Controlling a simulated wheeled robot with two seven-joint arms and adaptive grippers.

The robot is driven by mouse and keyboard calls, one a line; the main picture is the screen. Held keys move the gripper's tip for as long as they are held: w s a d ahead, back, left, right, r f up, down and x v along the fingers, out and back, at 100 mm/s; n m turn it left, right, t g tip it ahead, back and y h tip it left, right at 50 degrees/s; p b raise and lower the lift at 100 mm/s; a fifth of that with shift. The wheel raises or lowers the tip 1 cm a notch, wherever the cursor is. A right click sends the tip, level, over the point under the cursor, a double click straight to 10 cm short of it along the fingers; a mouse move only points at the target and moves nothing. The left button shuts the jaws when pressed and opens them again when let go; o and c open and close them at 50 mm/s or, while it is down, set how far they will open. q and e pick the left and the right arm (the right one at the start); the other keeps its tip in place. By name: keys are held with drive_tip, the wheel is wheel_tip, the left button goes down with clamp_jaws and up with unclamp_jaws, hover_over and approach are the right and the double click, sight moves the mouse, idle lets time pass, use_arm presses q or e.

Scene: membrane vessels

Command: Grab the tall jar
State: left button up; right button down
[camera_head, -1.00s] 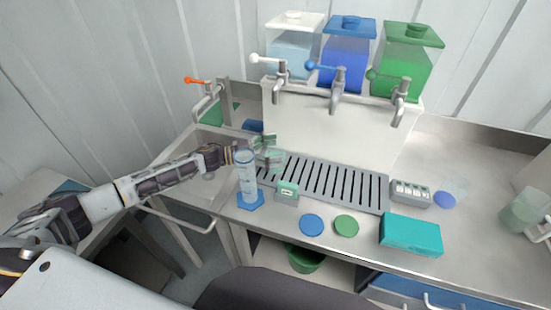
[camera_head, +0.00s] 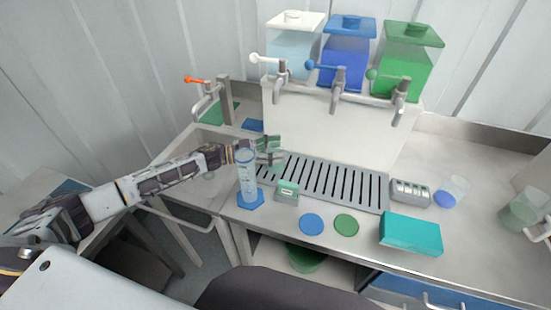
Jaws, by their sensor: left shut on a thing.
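The tall jar (camera_head: 247,185) is a clear, slim cylinder with a blue foot. It stands upright on the counter, left of the drain grille. My left gripper (camera_head: 266,152) reaches in from the left at the jar's upper part. Its pale green fingers show just right of the jar, and it is shut on the jar. The exact finger contact is partly hidden. My right gripper is not in view.
A small grey-green device (camera_head: 287,193) stands close right of the jar. Blue (camera_head: 312,224) and green (camera_head: 346,225) discs and a teal box (camera_head: 411,234) lie in front of the grille (camera_head: 330,184). Taps (camera_head: 338,92) overhang behind it. A sink (camera_head: 207,143) is at left.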

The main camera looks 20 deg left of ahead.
use_arm(q)
drive_tip(key=shift+c, duration=0.7)
drive_tip(key=shift+r, duration=0.15)
drive_tip(key=shift+r+p, duration=0.3)
drive_tip(key=shift+r, duration=4.6)
